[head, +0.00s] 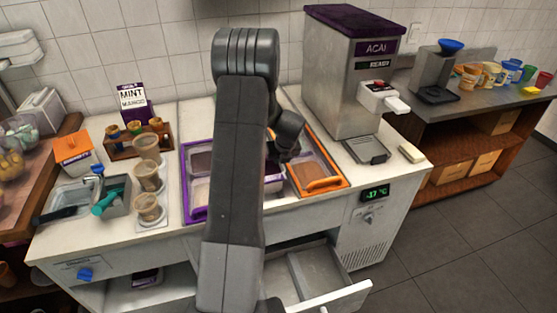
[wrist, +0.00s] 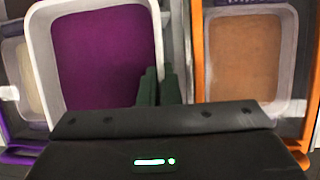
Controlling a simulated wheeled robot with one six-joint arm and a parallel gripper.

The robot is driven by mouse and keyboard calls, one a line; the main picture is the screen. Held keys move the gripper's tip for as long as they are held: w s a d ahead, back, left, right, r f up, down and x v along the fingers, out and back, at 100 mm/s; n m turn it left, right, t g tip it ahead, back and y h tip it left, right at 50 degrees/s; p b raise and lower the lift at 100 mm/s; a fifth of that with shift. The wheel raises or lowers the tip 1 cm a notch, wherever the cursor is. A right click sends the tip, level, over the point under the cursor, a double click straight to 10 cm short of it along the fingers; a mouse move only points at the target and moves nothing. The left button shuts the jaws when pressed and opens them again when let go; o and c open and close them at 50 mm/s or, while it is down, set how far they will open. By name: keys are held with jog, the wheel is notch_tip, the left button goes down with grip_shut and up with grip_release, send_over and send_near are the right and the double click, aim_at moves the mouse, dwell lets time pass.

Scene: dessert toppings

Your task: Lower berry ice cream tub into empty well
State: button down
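The berry ice cream tub (wrist: 105,55), white-rimmed with deep purple contents, fills the left half of the wrist view. My gripper (wrist: 160,88) has its dark green fingers close together on either side of the tub's right wall, pinching it. The tub looks larger and nearer than its neighbours and appears to be over the purple-framed part of the freezer counter. In the head view my arm hides most of it; a bit of purple shows beside the arm (head: 273,184). The empty well cannot be made out; the tub or my arm may cover it.
An orange-framed well with an orange-brown tub (wrist: 245,55) lies right of my gripper. A pale tub (wrist: 15,75) is at the far left. The purple frame (head: 187,178) borders the left wells. An acai machine (head: 340,80) stands behind right. A drawer (head: 335,298) is open below.

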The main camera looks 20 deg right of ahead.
jog(key=shift+f+b, duration=2.85)
jog(key=shift+f, duration=1.85)
jog(key=c, duration=1.6)
grip_release()
jog(key=shift+o, duration=0.2)
jog(key=shift+s, duration=0.1)
jog(key=v, duration=1.3)
jog(key=shift+r+b, duration=0.45)
jog(key=shift+a, duration=0.1)
